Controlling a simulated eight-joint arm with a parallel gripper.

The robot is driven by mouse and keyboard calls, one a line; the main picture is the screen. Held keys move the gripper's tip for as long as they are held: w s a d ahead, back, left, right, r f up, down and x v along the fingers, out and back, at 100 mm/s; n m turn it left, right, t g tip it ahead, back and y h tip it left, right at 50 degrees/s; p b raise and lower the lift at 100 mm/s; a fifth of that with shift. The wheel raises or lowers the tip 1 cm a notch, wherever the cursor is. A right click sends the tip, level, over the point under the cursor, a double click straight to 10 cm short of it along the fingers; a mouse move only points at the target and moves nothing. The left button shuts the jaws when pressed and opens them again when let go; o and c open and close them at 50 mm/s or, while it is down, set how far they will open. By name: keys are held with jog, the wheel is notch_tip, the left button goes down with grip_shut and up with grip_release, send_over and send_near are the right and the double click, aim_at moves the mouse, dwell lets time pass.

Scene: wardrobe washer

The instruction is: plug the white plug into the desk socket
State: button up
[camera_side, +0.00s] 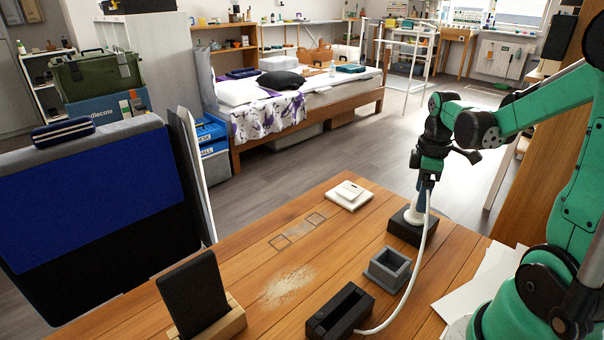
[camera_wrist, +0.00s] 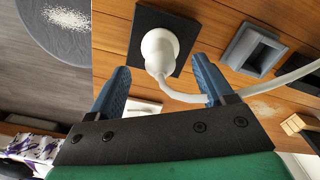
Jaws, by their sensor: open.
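The white plug (camera_side: 413,215) stands upright at the black desk socket (camera_side: 402,233), towards the right of the table. In the wrist view the plug (camera_wrist: 160,48) shows as a round white body against the dark square face of the socket (camera_wrist: 182,28). Its prongs are hidden, and I cannot tell how deep it sits. A white cable (camera_side: 413,275) runs from the plug down to the table's front. My gripper (camera_side: 425,188) is right above the plug, pointing down. Its blue fingers (camera_wrist: 161,66) are open and apart, one on each side of the plug's near end; no grip on it shows.
A grey open box (camera_side: 388,268) and a long black holder (camera_side: 340,312) stand near the cable. A white switch-like plate (camera_side: 349,195) lies behind, and a dark tablet on a wooden stand (camera_side: 205,318) is front left. The table's middle is mostly clear.

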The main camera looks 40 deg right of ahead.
jog(key=shift+r, duration=1.05)
jog(key=shift+w+a+r, duration=0.15)
jog(key=shift+w+a, duration=0.05)
jog(key=shift+a, duration=0.15)
jog(key=w+a+r+m+t, duration=0.1)
jog(key=a+r+m+t, duration=0.1)
jog(key=a, duration=0.7)
jog(key=w+a+r+m+t, duration=0.1)
jog(key=w+a+m+t, duration=0.1)
jog(key=a+t, duration=0.3)
jog(key=a+m, duration=0.1)
jog(key=a, duration=0.3)
jog(key=shift+w+r, duration=0.15)
jog(key=shift+r, duration=0.2)
